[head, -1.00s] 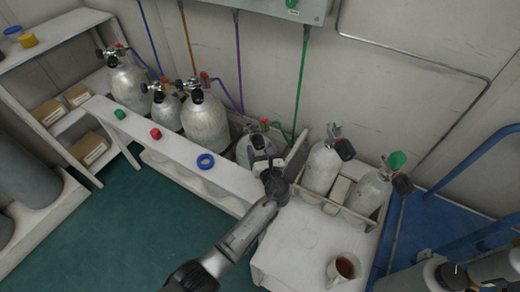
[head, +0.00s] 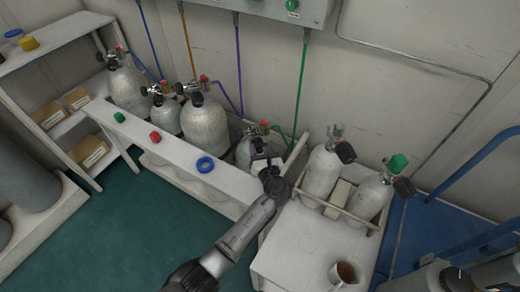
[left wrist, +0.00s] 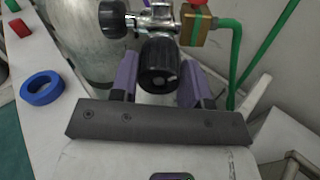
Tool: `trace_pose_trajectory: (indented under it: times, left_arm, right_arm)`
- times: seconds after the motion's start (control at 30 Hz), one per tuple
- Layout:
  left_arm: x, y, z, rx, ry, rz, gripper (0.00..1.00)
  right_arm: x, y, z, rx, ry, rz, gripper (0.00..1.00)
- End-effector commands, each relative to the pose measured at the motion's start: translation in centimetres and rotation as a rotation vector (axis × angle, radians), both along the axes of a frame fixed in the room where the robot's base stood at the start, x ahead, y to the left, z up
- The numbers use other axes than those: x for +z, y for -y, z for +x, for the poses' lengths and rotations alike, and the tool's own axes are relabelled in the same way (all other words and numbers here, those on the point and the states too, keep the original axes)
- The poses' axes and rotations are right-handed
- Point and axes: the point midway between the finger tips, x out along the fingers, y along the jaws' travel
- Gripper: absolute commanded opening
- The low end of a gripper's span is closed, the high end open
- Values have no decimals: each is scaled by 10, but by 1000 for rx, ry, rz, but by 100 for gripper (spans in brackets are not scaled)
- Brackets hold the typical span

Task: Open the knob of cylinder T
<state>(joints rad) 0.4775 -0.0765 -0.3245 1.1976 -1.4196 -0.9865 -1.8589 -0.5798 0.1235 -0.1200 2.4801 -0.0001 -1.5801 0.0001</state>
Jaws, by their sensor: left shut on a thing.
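The grey cylinder with the green hose (head: 244,153) stands in the rack, fourth from the left; I cannot read a letter T on it. Its black knob (left wrist: 160,62) faces the left wrist camera, below a metal valve (left wrist: 152,18). My left gripper (left wrist: 161,84) has its two purple fingers on either side of this knob and is shut on it. In the head view the left gripper (head: 264,165) reaches over the shelf and covers part of the cylinder. How far the knob is turned cannot be told. My right gripper is not in view.
A second black knob (left wrist: 113,18) sits left of the valve. A brass block (left wrist: 195,25) with the green hose (left wrist: 232,60) is at its right. A blue ring (head: 205,163) lies on the shelf. Two cylinders (head: 321,172) in a crate and a cup (head: 343,272) stand right.

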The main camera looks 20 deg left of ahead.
Motion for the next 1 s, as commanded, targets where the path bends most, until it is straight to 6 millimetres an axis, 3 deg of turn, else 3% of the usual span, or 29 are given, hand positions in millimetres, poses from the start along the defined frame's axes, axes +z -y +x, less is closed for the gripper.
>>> trace_pose_trajectory:
  times: [0.1, 0.47, 1.0]
  left_arm:
    - [0, 0, 0, 1, 0, 0, 19]
    - [1, 0, 0, 0, 55, -77, 19]
    - [0, 0, 0, 1, 334, -477, 19]
  right_arm:
    - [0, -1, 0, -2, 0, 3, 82]
    - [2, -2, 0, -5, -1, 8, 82]
    - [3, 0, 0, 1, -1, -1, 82]
